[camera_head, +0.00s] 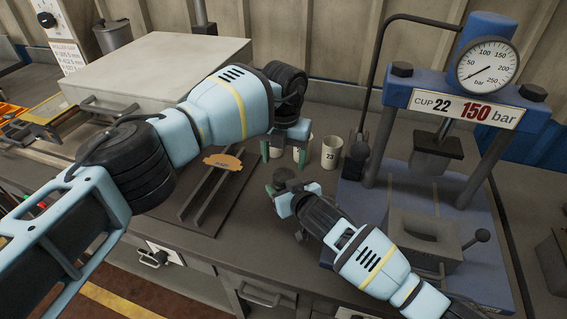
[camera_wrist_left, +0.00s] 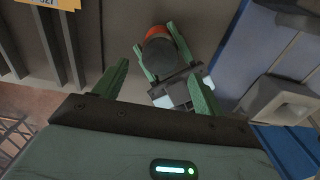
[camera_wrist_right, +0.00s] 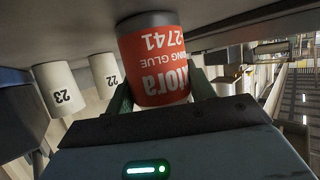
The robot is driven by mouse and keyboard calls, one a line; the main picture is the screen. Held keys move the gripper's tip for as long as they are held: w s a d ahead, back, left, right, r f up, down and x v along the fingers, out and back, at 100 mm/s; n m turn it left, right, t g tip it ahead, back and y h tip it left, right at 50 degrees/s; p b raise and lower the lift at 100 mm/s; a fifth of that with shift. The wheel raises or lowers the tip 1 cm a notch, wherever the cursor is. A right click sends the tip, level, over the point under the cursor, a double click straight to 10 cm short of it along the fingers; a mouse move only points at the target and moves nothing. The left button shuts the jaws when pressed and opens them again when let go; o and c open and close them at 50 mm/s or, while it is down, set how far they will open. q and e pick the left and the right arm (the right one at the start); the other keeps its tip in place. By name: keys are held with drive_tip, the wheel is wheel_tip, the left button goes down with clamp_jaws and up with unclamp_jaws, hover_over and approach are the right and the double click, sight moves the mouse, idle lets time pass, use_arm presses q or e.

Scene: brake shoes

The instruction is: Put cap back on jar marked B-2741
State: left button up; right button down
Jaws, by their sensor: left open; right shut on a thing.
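The jar with the red glue label reading "2741" (camera_wrist_right: 155,65) is held between the fingers of my right gripper (camera_wrist_right: 160,95). The right wrist view shows it upside down. From above, in the left wrist view, the jar's round dark top (camera_wrist_left: 158,52) shows; I cannot tell whether that is a cap or an open mouth. In the head view the jar (camera_head: 284,176) is small and dark, with my right gripper (camera_head: 282,192) at it. My left gripper (camera_head: 286,150) is open, its fingers empty, above and behind the jar. No separate cap is clearly visible.
White cups marked 23 (camera_head: 331,153) and 22 (camera_wrist_right: 105,75) stand on the bench behind the jar. A blue press with a gauge (camera_head: 487,65) stands at right. A dark rack (camera_head: 205,200) with an orange-tagged piece (camera_head: 223,161) lies at left, before a large grey box (camera_head: 150,65).

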use_arm(q)
drive_tip(key=o, duration=0.6)
drive_tip(key=shift+c, duration=0.2)
wheel_tip(320, 180, up, 12)
idle(0.3)
use_arm(e)
drive_tip(key=shift+c, duration=2.2)
unclamp_jaws()
drive_tip(key=shift+s, duration=0.15)
